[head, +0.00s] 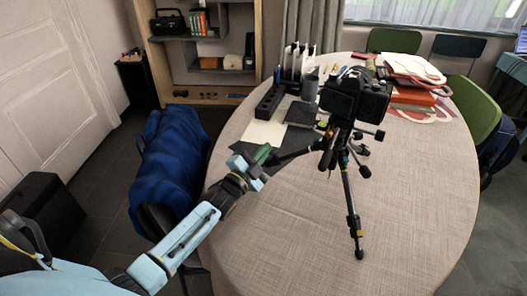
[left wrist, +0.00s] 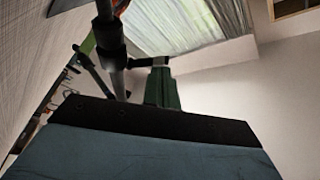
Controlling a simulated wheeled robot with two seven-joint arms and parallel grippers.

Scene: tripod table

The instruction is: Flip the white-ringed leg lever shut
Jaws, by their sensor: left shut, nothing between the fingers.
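A black tripod (head: 346,185) carrying a camera (head: 356,97) stands on the round table (head: 300,235). One leg points towards me, and another reaches left towards my left gripper (head: 266,155). My left gripper is shut and empty at the left leg's outer end; I cannot tell whether it touches the leg. In the left wrist view, its green fingers (left wrist: 162,90) are beside a dark leg (left wrist: 111,45) with a thick black collar. A dark bar, possibly a lever, runs from the collar towards the fingers. I cannot make out a white ring. My right gripper is out of view.
A black organiser (head: 268,103), papers and a dark cup (head: 310,88) are behind the tripod. A blue-draped chair (head: 168,165) is left of the table. The table's front is clear.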

